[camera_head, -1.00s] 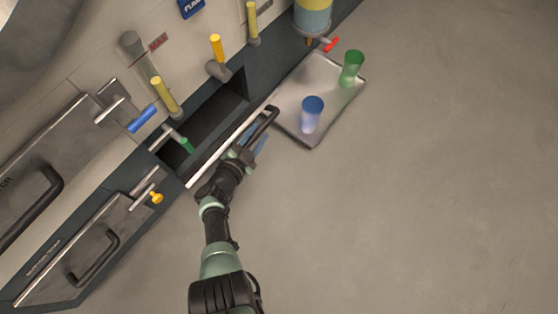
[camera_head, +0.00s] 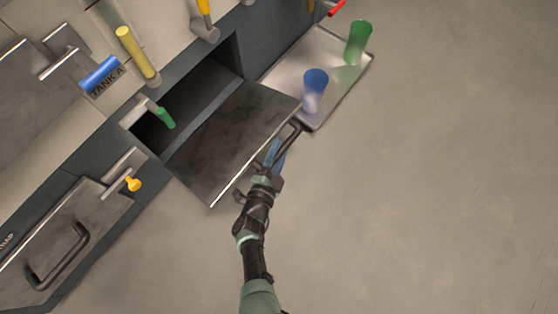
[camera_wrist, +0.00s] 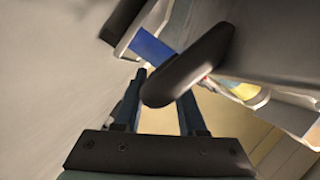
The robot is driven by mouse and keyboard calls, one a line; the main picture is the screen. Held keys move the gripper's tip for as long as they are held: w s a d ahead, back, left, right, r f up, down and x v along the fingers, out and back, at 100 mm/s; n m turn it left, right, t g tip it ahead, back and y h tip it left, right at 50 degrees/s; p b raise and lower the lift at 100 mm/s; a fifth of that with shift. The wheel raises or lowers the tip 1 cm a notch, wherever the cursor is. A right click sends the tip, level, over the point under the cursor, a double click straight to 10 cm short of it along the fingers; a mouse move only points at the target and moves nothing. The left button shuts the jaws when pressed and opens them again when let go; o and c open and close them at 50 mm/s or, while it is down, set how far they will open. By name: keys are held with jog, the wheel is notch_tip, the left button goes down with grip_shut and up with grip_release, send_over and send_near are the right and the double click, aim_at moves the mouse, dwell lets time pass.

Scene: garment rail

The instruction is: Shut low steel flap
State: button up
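The low steel flap (camera_head: 235,135) hangs out from a dark opening in the cabinet in the head view, its broad dark face showing. Its black bar handle (camera_head: 288,146) is at the outer edge. My gripper (camera_head: 275,154) is at this handle, its blue fingers beside the bar. In the wrist view the dark handle (camera_wrist: 188,66) crosses in front of my fingers, which stand apart with a gap between them. The handle's end overlaps the gap; I cannot tell whether either finger touches it.
A metal tray (camera_head: 352,82) with a blue cup (camera_head: 315,88) and a green cup (camera_head: 358,42) lies beyond the flap. A green-handled lever (camera_head: 165,117) is at the opening's left. A second handled panel (camera_head: 65,245) is at lower left. The floor at right is clear.

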jog(key=shift+a+f+m+t+y+b, duration=0.1)
jog(key=shift+f+m+t+b, duration=0.3)
jog(key=shift+f+b, duration=1.15)
jog(key=shift+d+f+m+t+y+b, duration=0.15)
jog(key=shift+f+m+b, duration=0.75)
jog(key=shift+b, duration=1)
jog(key=shift+a+f+m+t+y+b, duration=0.15)
jog(key=shift+f+m+t+b, duration=0.15)
jog(key=shift+f+b, duration=1.35)
jog(key=shift+r, duration=0.1)
jog(key=shift+h, duration=0.3)
